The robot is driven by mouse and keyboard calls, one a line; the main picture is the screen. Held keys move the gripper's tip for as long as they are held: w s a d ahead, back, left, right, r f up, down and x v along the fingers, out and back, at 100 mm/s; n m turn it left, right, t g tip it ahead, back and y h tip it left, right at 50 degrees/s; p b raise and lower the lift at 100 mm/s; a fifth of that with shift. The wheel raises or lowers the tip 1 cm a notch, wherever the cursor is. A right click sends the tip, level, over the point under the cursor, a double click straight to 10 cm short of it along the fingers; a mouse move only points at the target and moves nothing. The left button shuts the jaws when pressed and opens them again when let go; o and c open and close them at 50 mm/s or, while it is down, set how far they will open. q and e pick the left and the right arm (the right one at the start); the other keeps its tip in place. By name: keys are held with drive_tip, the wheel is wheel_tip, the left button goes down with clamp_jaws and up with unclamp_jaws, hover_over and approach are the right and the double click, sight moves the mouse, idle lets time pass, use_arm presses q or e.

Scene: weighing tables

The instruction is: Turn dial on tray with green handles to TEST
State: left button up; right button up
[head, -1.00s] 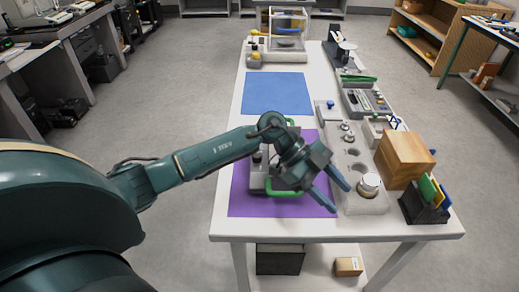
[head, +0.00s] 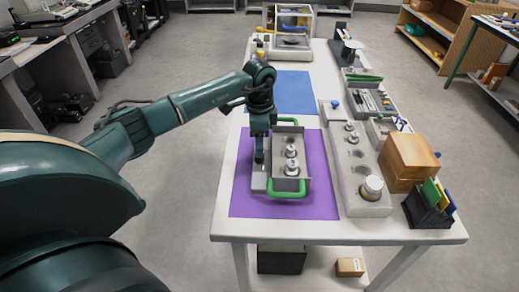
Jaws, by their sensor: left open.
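The grey tray with green handles (head: 305,172) sits on the purple mat (head: 240,200), one green handle at its far end and one at its near end. Several metal weights (head: 291,151) stand in its right part. My left gripper (head: 260,158) points down over the tray's left strip and is open. I cannot tell if its fingers touch anything there. The dial is not visible; the gripper covers part of that strip. My right gripper is not in view.
A grey weight block (head: 352,170) with knobbed weights stands right of the mat, beside a wooden box (head: 406,160) and a black holder with coloured cards (head: 428,208). The blue mat (head: 293,92) behind is clear. A glass-sided balance (head: 290,25) stands at the far end.

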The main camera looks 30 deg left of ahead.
use_arm(q)
drive_tip(key=shift+f, duration=2.25)
drive_tip(key=c, duration=1)
